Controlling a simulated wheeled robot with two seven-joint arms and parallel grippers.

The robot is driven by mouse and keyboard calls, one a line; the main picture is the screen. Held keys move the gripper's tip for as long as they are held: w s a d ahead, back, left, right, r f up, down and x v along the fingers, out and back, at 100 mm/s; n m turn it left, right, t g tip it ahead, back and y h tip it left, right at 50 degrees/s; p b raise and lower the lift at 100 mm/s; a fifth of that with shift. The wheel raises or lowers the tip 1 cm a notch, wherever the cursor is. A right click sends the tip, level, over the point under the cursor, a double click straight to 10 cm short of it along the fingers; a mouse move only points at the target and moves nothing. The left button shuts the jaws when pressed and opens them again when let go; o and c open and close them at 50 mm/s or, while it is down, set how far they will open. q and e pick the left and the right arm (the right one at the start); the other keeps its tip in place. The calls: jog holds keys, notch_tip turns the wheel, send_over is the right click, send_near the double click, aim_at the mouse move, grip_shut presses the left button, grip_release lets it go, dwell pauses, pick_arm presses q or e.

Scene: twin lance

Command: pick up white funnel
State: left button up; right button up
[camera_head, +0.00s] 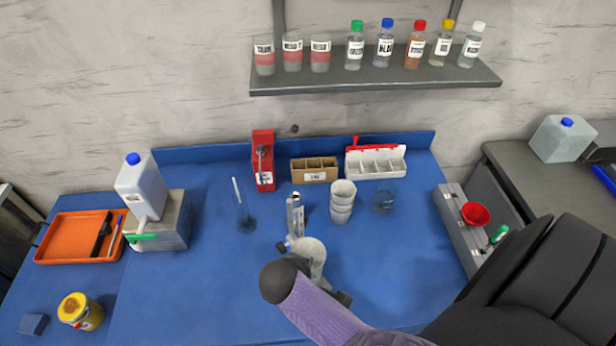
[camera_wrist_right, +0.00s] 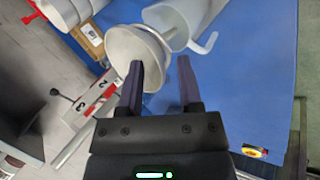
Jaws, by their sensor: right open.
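The white funnel (camera_head: 311,248) stands at the front middle of the blue bench, wide mouth up, beside a small metal stand (camera_head: 295,214). In the right wrist view the funnel (camera_wrist_right: 128,45) lies just ahead of my right gripper (camera_wrist_right: 160,60). The gripper is open. Its left finger overlaps the funnel's near rim in the picture; its right finger is to the right of the rim. I cannot tell whether either touches. In the head view my purple right forearm and dark wrist hide the fingers and the funnel's lower part. My left gripper is not in view.
Stacked white cups (camera_head: 342,203) and a glass beaker (camera_head: 384,201) stand to the right of the funnel. A glass cylinder (camera_head: 244,215) stands left.

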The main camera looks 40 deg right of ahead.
jog(key=shift+w+f, duration=0.1)
jog(key=shift+f, duration=0.1)
grip_shut()
dwell(0.3)
